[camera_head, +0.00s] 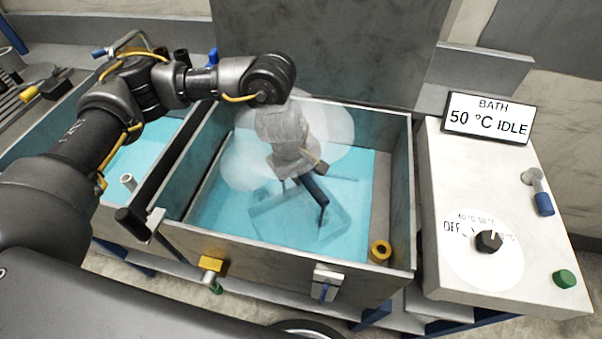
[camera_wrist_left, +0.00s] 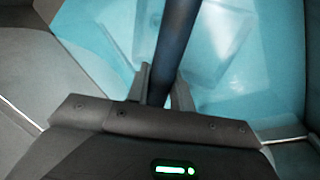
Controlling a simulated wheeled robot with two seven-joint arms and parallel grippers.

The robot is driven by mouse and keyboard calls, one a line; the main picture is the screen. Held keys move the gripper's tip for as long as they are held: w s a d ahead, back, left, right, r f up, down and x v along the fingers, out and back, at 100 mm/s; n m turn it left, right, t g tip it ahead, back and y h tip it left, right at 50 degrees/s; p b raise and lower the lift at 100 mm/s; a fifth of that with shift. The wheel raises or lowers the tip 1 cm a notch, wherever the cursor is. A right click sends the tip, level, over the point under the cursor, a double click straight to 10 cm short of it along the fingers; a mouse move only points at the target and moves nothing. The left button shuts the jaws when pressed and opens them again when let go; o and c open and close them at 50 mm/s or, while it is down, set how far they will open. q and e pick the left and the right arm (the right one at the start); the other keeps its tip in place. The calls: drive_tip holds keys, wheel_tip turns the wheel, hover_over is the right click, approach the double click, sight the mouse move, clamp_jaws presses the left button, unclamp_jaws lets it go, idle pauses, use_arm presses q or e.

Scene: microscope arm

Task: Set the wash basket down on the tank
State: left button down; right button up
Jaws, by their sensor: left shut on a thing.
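The tank (camera_head: 240,243) is an open grey metal box with light blue liquid in it. The wash basket (camera_head: 285,219) shows as a faint, pale box shape low in the tank, blurred by steam and liquid; I cannot tell whether it touches the bottom. Its dark blue handle (camera_head: 316,191) rises toward my left gripper (camera_head: 300,177), which reaches down into the tank and is shut on the handle. In the left wrist view the handle (camera_wrist_left: 174,45) runs up from between the fingers, with the blurred basket beyond. My right gripper is out of view.
Pale steam (camera_head: 335,135) hangs over the tank. A control box (camera_head: 465,190) with a dial (camera_head: 488,241) stands to the right, under a sign (camera_head: 487,117) reading "BATH 50 °C IDLE". Another blue-filled basin (camera_head: 125,165) lies left, past a dividing wall. A brass ring (camera_head: 380,251) sits at the tank's front right corner.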

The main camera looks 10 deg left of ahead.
use_arm(q)
drive_tip(key=shift+f, duration=0.35)
drive_tip(key=c, duration=1.2)
unclamp_jaws()
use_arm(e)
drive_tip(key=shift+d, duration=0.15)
use_arm(q)
drive_tip(key=b+v, duration=0.1)
drive_tip(key=v, duration=1.1)
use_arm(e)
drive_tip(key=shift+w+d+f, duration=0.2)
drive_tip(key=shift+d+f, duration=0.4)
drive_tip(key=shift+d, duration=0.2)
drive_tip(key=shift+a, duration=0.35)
